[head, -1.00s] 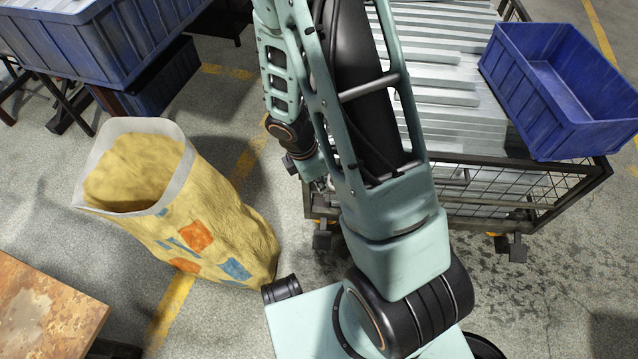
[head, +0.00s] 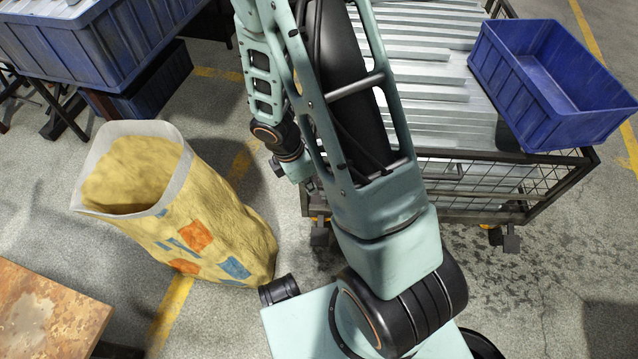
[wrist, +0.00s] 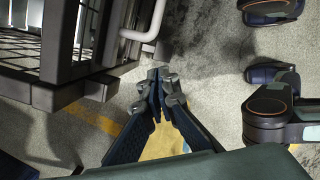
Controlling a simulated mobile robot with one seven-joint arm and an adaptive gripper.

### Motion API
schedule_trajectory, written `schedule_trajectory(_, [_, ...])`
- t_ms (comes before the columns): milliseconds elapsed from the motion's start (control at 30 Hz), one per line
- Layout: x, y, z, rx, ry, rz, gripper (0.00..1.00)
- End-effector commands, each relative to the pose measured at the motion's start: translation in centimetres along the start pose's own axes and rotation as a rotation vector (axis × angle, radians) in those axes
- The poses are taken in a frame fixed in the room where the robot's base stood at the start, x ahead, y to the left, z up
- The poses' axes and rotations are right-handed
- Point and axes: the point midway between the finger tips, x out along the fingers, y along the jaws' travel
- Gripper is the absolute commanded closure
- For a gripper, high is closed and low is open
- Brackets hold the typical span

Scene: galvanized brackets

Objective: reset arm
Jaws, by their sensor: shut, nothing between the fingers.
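My gripper (wrist: 160,90) shows in the wrist view. Its two dark fingers meet at the tips, shut with nothing between them. It points down over the grey floor, beside the black wire cart (wrist: 55,65). In the head view my arm rises through the middle, its wrist part hanging just left of the cart (head: 560,180). My fingers are hidden or too small to make out in the head view.
An open yellow sack (head: 215,225) stands left of my arm. The cart carries galvanized brackets (head: 435,75) and an empty blue bin (head: 545,95). Another blue bin (head: 100,50) is at upper left. A rusty table (head: 45,315) is at lower left. Floor at lower right is clear.

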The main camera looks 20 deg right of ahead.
Motion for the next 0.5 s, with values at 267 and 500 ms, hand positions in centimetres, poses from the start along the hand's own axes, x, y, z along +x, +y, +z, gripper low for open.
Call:
schedule_trajectory(267, [-7.3, 0.2, 0.3, 0.002, 0.001, 0.007, 1.0])
schedule_trajectory(500, [-9.5, 0.2, 0.2, 0.002, 0.002, 0.007, 1.0])
